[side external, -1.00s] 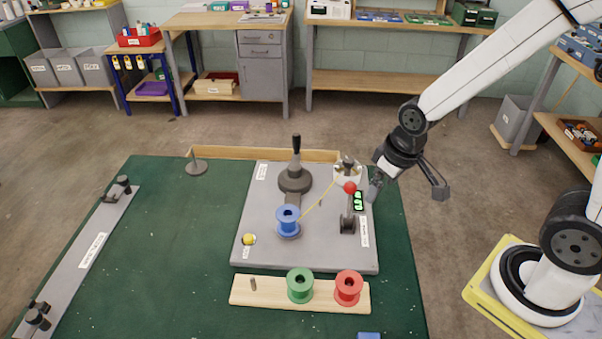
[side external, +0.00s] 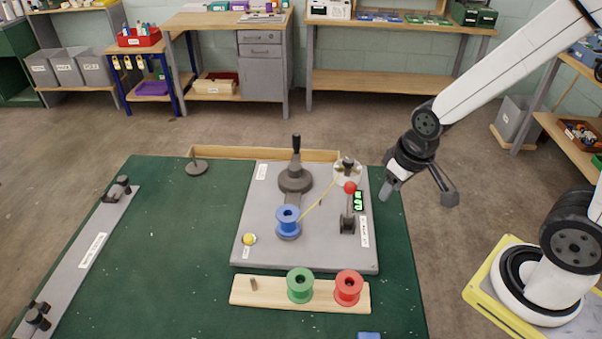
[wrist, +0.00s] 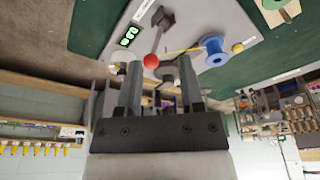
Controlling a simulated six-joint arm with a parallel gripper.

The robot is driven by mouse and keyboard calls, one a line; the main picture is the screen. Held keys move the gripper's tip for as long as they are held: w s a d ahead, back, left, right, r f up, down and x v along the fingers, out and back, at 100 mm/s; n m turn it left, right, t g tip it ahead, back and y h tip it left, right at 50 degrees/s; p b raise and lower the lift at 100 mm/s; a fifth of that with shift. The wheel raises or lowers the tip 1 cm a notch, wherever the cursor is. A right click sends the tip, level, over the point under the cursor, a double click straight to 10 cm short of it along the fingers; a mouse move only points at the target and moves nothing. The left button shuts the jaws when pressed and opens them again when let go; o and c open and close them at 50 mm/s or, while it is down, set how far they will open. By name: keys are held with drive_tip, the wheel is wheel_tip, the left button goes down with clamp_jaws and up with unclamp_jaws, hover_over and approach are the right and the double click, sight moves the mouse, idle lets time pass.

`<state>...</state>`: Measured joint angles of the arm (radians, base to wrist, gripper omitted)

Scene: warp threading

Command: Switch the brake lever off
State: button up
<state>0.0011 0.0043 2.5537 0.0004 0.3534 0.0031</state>
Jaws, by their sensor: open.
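The brake lever (side external: 349,205), a dark arm with a red ball knob (side external: 350,187), stands at the right side of the grey board (side external: 262,215). Its knob also shows in the wrist view (wrist: 151,61), ahead of and between the fingertips. My gripper (side external: 418,195) is open and empty. A lit green display (side external: 358,201) sits right beside the lever.
A blue spool (side external: 288,220) with a yellow thread, a black-handled post (side external: 296,160) and a round pale disc (side external: 347,171) stand on the board. Green (side external: 300,286) and red (side external: 348,288) spools sit on a wooden rack in front.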

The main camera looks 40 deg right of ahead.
drive_tip(key=shift+w+d, duration=0.1)
drive_tip(key=shift+w, duration=0.15)
drive_tip(key=c, duration=0.3)
drive_tip(key=shift+w, duration=0.35)
clamp_jaws()
drive_tip(key=w+d+f+m+g, duration=0.1)
drive_tip(key=w+d+m, duration=0.2)
drive_tip(key=w, duration=0.5)
drive_tip(key=w+d+f+m+g, duration=0.1)
drive_tip(key=w+d+m, duration=0.3)
drive_tip(key=w, duration=0.4)
drive_tip(key=shift+w+d+y, duration=0.2)
drive_tip(key=shift+w+y, duration=0.1)
drive_tip(key=shift+w, duration=0.05)
